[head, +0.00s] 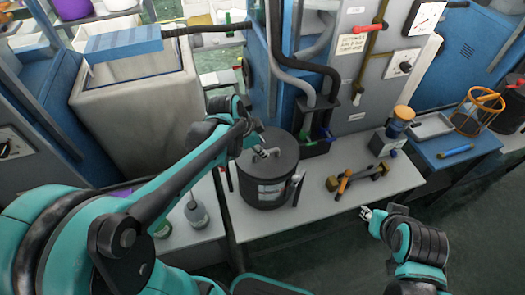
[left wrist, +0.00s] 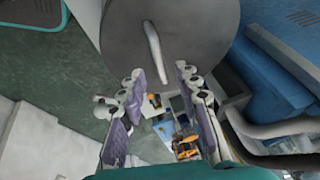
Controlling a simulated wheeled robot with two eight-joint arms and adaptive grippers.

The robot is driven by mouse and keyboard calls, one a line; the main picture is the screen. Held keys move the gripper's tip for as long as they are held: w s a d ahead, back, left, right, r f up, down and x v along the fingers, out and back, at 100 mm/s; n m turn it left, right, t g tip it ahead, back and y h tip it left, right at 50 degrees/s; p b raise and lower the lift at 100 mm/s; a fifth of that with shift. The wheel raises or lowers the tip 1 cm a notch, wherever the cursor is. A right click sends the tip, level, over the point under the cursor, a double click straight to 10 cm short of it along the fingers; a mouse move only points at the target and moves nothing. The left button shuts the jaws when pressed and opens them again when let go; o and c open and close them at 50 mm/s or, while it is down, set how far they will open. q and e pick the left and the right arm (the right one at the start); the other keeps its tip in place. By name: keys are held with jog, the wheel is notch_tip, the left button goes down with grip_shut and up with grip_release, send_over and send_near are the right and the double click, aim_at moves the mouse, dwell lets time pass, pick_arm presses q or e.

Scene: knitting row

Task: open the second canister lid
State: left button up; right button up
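A dark grey round canister (head: 265,190) with a pale label stands upright on the light bench. Its flat lid (head: 284,152) sits on top and has a light bar handle (head: 266,153). In the left wrist view the lid (left wrist: 195,30) fills the top, with the handle (left wrist: 153,55) near its middle. My left gripper (head: 256,132) is over the lid's far left part. In its wrist view the two fingers (left wrist: 160,70) are spread apart and empty, just short of the handle. My right gripper (head: 368,213) is at the bench's front edge, away from the canister; its opening is too small to tell.
Tools with orange and dark parts (head: 357,181) lie on the bench right of the canister. An orange-topped jar (head: 400,122) is behind them. Black hoses (head: 300,65) hang behind the canister. A bottle (head: 196,213) stands to its left. A blue side table (head: 450,150) is at right.

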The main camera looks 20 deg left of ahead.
pick_arm(q)
jog(key=shift+b+x, duration=0.3)
jog(key=shift+x, duration=0.9)
jog(key=shift+f, duration=0.15)
grip_shut()
